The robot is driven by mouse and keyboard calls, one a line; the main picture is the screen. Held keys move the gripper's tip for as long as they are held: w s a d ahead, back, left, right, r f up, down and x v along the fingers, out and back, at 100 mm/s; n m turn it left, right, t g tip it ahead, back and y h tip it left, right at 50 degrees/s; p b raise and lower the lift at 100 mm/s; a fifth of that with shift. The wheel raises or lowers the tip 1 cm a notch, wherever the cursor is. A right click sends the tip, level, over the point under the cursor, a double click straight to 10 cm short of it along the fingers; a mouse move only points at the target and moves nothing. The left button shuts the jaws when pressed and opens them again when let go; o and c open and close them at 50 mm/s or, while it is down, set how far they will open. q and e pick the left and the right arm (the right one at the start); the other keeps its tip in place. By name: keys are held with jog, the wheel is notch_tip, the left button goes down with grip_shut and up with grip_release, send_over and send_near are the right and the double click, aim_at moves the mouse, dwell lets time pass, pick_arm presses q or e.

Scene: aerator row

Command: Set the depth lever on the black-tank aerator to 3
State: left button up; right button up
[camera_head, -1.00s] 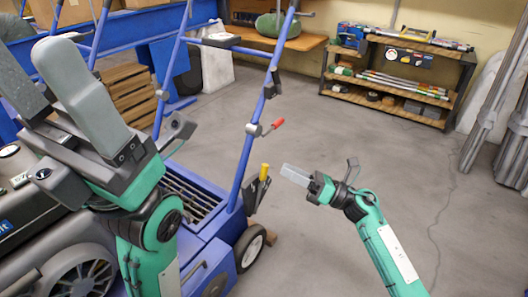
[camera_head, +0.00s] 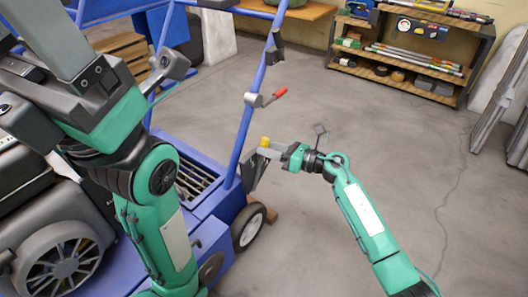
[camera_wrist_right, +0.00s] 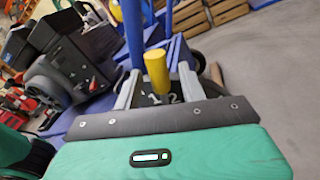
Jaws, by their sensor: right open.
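The aerator with the blue frame (camera_head: 240,130) stands at the left in the head view, a dark grey-black body (camera_head: 30,125) at its far left. Its depth lever has a yellow knob (camera_head: 265,142) above a dark plate (camera_head: 253,172) at the frame's lower right. My right gripper (camera_head: 263,150) is open at the knob. In the right wrist view the yellow knob (camera_wrist_right: 157,72) stands between the two spread fingers (camera_wrist_right: 158,90). The digits 1 and 2 show on the plate (camera_wrist_right: 148,100); other marks are hidden. My left gripper (camera_head: 40,35) is open at the upper left, partly cut off.
A red-handled lever (camera_head: 272,96) sits higher on the blue frame. A wheel (camera_head: 248,228) is below the yellow knob. A shelf rack (camera_head: 400,80) stands at the back right. The grey floor (camera_head: 370,140) to the right is clear.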

jog(key=shift+x, duration=1)
grip_shut()
jog(key=w+m, duration=0.1)
jog(key=w+d+f+m, duration=0.2)
jog(key=m, duration=0.1)
jog(key=shift+w+d+f+t+y+b, duration=0.2)
jog(key=shift+w+d+t+y+b, duration=0.05)
jog(key=shift+t+y+b, duration=0.1)
grip_release()
jog(key=shift+d, duration=0.1)
